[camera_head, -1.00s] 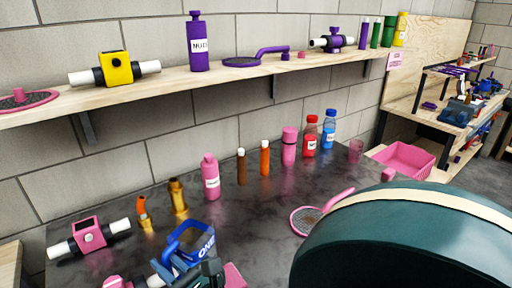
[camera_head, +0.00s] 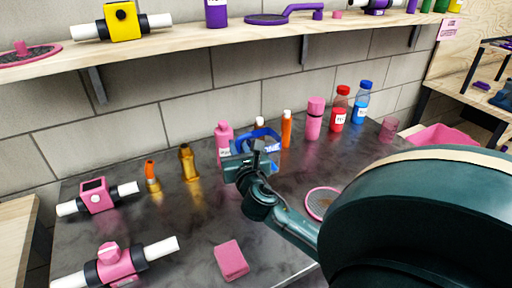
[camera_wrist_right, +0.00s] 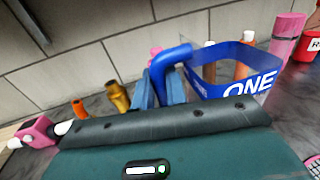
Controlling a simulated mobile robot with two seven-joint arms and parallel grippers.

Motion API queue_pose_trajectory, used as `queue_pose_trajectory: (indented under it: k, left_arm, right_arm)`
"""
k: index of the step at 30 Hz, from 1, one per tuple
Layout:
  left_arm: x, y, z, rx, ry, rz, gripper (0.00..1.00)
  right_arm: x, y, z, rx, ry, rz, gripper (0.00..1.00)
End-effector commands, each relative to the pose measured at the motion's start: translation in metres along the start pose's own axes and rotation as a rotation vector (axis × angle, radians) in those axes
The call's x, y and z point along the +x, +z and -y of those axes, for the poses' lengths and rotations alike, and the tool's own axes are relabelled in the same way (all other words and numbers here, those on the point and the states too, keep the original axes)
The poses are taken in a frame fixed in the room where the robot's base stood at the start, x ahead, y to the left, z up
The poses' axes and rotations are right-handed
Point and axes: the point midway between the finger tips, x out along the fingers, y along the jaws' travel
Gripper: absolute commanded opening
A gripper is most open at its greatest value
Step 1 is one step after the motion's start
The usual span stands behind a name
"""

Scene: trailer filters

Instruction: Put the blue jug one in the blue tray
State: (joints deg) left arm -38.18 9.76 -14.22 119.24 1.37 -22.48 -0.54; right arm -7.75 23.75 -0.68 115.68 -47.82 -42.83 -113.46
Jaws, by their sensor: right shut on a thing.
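The blue jug one, an open blue jug with a white "ONE" label, shows in the head view (camera_head: 268,146) and large in the wrist view (camera_wrist_right: 228,84). My right gripper (camera_head: 251,153) is shut on its handle; in the wrist view the two blue-grey fingers (camera_wrist_right: 160,90) sit on either side of the handle. The jug appears held above the dark counter, in front of the bottles, and partly covers them. My left gripper is not in view. No blue tray is visible.
On the dark counter (camera_head: 190,235) stand a pink bottle (camera_head: 223,135), brass fittings (camera_head: 188,162), pink valves (camera_head: 98,194), a pink block (camera_head: 231,260) and red (camera_head: 339,110) and blue (camera_head: 360,101) bottles. A wooden shelf (camera_head: 185,48) runs above. A pink crate (camera_head: 445,137) is right.

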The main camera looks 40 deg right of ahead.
Motion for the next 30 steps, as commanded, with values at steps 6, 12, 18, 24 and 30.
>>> queue_pose_trajectory:
  k: [6, 12, 18, 24, 30]
  left_arm:
    - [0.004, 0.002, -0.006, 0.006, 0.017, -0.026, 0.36]
    - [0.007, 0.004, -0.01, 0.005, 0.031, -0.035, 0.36]
    - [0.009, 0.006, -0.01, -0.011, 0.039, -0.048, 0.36]
    - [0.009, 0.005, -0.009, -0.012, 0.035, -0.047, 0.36]
    - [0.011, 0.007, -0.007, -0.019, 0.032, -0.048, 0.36]
  right_arm:
    - [0.0, -0.043, 0.0, 0.0, 0.0, -0.003, 0.0]
    - [-0.001, -0.064, 0.0, -0.001, 0.001, -0.004, 0.0]
    - [0.0, -0.086, 0.0, -0.001, 0.001, -0.002, 0.0]
    - [0.0, -0.086, -0.001, -0.001, 0.002, 0.0, 0.0]
    - [0.0, -0.09, -0.001, -0.002, 0.002, -0.001, 0.0]
